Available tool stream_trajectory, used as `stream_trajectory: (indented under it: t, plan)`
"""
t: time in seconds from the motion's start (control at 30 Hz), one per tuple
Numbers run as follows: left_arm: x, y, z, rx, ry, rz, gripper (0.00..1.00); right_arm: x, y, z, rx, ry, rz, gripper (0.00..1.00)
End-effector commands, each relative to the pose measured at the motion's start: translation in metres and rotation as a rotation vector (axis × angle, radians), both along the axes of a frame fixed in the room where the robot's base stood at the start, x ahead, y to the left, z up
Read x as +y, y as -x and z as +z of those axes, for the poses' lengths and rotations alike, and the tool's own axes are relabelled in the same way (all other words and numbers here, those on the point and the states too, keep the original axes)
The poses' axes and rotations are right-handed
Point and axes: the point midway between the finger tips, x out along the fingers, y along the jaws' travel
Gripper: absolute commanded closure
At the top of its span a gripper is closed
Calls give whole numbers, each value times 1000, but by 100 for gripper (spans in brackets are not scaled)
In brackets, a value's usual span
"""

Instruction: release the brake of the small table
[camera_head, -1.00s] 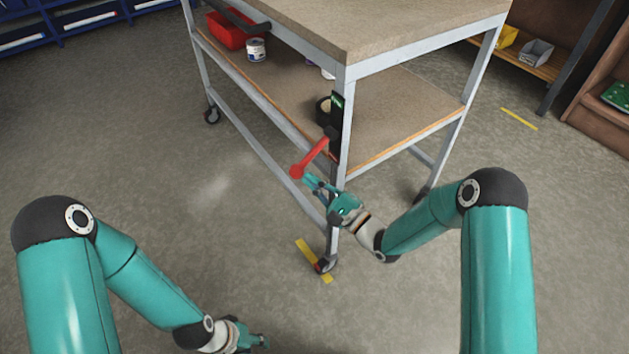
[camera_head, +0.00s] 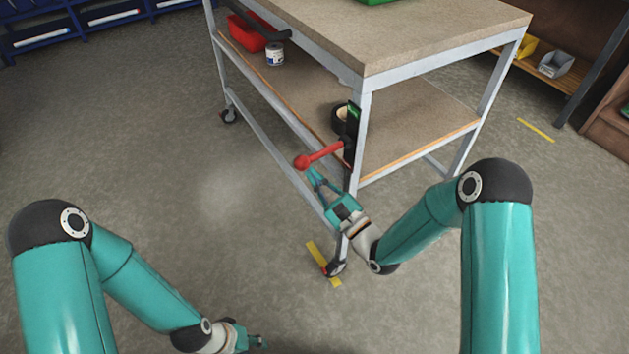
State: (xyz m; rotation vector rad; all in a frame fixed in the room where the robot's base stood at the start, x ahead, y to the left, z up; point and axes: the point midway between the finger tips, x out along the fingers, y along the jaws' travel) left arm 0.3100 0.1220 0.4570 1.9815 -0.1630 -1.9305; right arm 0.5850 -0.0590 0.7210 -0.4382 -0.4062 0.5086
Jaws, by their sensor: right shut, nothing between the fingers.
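The small table (camera_head: 428,53) is a grey-framed trolley with a wooden top and a lower shelf. Its brake lever (camera_head: 322,155), red with a round knob, sticks out to the left from a black bracket (camera_head: 352,130) with a green mark on the near corner leg. The lever slopes slightly down towards the knob. My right gripper (camera_head: 313,178) is shut and empty, with its fingertips just below the lever near the knob; I cannot tell whether they touch it. My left gripper (camera_head: 258,342) hangs low over the floor at the bottom, far from the table; its fingers are too small to read.
A caster (camera_head: 335,269) stands by a yellow floor strip (camera_head: 318,256). A red bin (camera_head: 250,35), a can (camera_head: 275,54) and a black roll (camera_head: 340,117) are on the lower shelf. Blue racks (camera_head: 45,38) stand back left, wooden shelving at right. The floor left of the table is free.

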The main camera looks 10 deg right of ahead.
Motion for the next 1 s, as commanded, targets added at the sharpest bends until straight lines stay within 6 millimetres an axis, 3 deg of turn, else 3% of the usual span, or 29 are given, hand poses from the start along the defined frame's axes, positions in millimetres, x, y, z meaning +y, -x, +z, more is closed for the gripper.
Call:
stream_trajectory:
  t: [0.1,0.5,1.0]
  plan:
    - [0,0,5,0,0,0,60,5,1,18,-9,4,5,100]
    - [0,0,12,0,0,0,60,4,1,55,-8,8,8,100]
    - [0,0,15,0,0,0,60,-1,-2,73,-9,9,8,100]
